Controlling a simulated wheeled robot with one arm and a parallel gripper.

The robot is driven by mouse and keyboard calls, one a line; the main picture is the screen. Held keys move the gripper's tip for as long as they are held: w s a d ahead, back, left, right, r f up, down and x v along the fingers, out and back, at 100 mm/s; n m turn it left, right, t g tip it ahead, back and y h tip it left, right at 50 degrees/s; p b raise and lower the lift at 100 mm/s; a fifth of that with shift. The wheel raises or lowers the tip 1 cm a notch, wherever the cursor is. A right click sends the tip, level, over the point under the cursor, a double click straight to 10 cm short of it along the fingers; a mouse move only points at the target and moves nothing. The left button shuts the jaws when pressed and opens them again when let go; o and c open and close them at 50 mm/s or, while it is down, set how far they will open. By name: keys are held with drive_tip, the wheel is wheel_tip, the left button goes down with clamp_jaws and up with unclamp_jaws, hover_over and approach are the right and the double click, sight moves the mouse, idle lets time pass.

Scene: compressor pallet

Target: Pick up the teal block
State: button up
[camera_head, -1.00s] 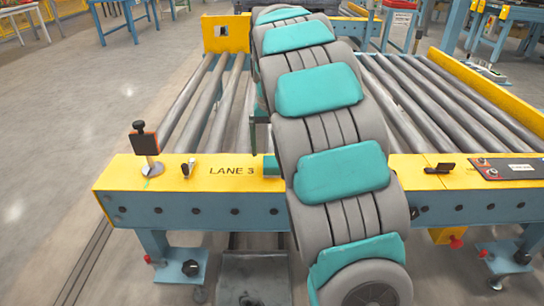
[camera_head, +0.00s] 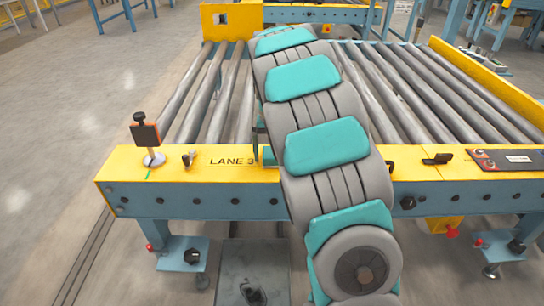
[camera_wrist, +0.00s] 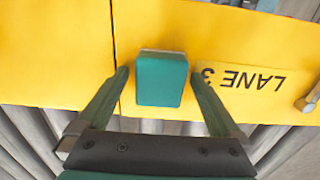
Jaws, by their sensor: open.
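The teal block (camera_wrist: 162,80) sits on the yellow front beam of the conveyor, beside the "LANE 3" lettering. In the head view the block (camera_head: 268,157) shows only in part, since my arm covers its right side. In the wrist view my gripper (camera_wrist: 160,73) is open, with one finger on the left of the block and one on the right. A gap shows between the block and each finger. I cannot tell how far the fingertips are above the beam. In the head view my arm mostly hides my gripper.
The yellow beam (camera_head: 215,172) runs across the front of the grey rollers (camera_head: 240,100). On it stand a post with an orange-edged dark plate (camera_head: 147,137) at the left and a dark control panel (camera_head: 505,161) at the right. Open floor lies to the left.

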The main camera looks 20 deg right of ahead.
drive_tip(key=c, duration=1.5)
drive_tip(key=shift+s+r, duration=0.1)
drive_tip(key=shift+r, duration=1.7)
drive_tip(key=s+d, duration=0.1)
drive_tip(key=s, duration=0.4)
drive_tip(key=s+d+r+b, duration=0.1)
drive_tip(key=s, duration=0.4)
drive_tip(key=s+d, duration=0.1)
drive_tip(key=s, duration=0.4)
drive_tip(key=shift+s+r, duration=0.2)
drive_tip(key=shift+s, duration=0.05)
drive_tip(key=o, duration=1)
drive_tip(key=shift+c, duration=0.2)
drive_tip(key=c, duration=0.7)
